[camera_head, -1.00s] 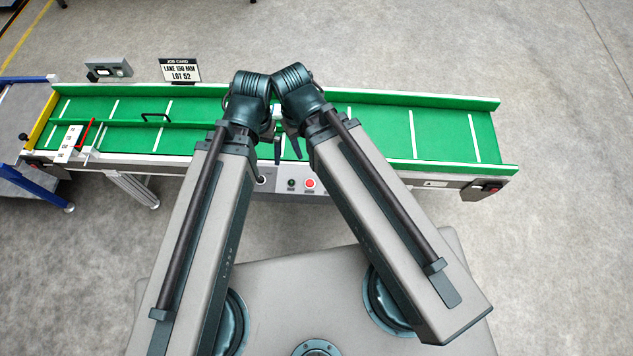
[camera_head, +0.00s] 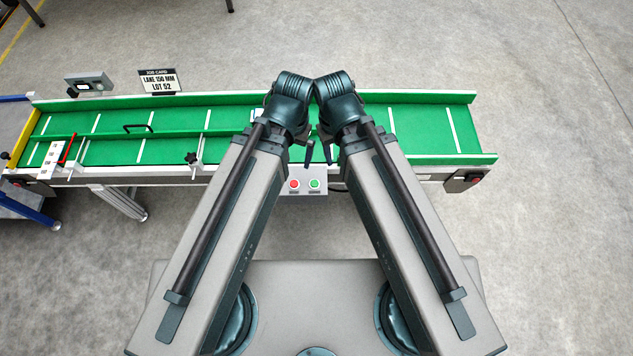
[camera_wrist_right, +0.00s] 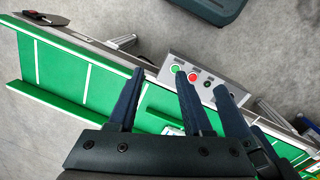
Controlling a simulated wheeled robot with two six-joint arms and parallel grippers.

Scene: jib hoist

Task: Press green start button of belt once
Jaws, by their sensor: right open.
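The green start button (camera_head: 314,184) sits on the grey control box (camera_head: 305,193) at the belt's front side, right of the red button (camera_head: 294,184). In the right wrist view the green button (camera_wrist_right: 176,68) is beside the red one (camera_wrist_right: 193,77). My right gripper (camera_head: 328,152) is open and empty above the belt's front edge; its two fingers (camera_wrist_right: 156,85) are apart in the wrist view, and neither touches the button. My left gripper (camera_head: 309,155) is close beside it; its fingers (camera_wrist_right: 240,110) seem apart and empty. Part of the box is hidden by my left arm.
The green conveyor belt (camera_head: 425,128) runs across in front of me. A job card (camera_head: 158,80) and a grey box (camera_head: 90,84) stand behind it. A red switch (camera_head: 468,178) is at its right end. Open floor lies behind and to the right.

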